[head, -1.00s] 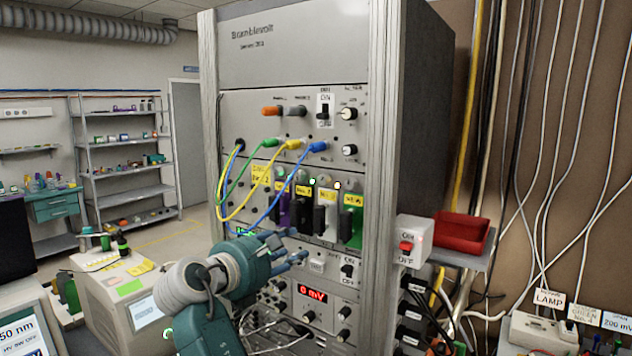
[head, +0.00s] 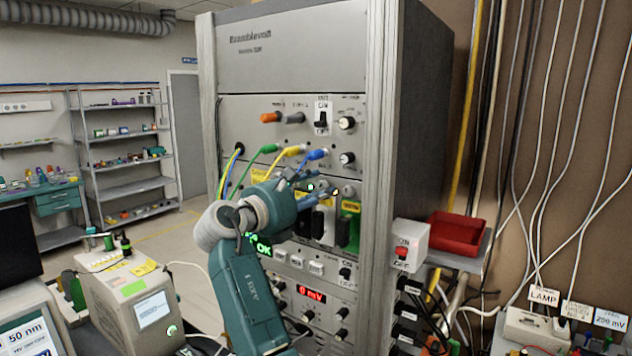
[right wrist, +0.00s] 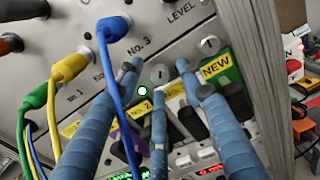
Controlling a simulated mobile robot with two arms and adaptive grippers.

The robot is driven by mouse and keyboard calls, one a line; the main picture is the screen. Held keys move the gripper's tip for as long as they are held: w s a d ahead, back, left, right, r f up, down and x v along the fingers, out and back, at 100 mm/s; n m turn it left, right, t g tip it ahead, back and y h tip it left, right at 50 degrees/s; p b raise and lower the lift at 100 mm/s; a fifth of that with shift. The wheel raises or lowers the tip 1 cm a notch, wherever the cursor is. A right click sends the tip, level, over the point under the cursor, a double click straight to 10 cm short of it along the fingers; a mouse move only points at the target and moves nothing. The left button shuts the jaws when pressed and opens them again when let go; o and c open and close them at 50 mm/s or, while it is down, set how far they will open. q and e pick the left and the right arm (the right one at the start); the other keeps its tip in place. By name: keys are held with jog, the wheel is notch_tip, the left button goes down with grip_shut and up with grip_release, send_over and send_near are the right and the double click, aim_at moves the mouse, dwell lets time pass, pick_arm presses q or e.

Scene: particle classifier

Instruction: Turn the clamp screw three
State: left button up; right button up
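In the right wrist view, a small slotted clamp screw (right wrist: 159,74) sits on the panel below the "No. 3" marking, above a yellow label. My right gripper (right wrist: 158,74) is open, with its blue fingers spread around this screw; I cannot tell whether any fingertip touches it. A second screw (right wrist: 210,45) lies to its right, above the "NEW" label, and also shows in the head view (head: 348,190). In the head view my right gripper (head: 318,188) is at the row of screws and hides part of it. My left gripper is not in view.
Blue (right wrist: 113,28), yellow (right wrist: 70,67) and green (right wrist: 38,96) cable plugs stick out of the panel close to the fingers. Dark module handles stand below the screws. A switch box (head: 408,245) and a red bin (head: 457,232) are right of the rack.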

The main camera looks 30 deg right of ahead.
jog(key=shift+w+d, duration=0.15)
jog(key=shift+d, duration=0.1)
grip_shut()
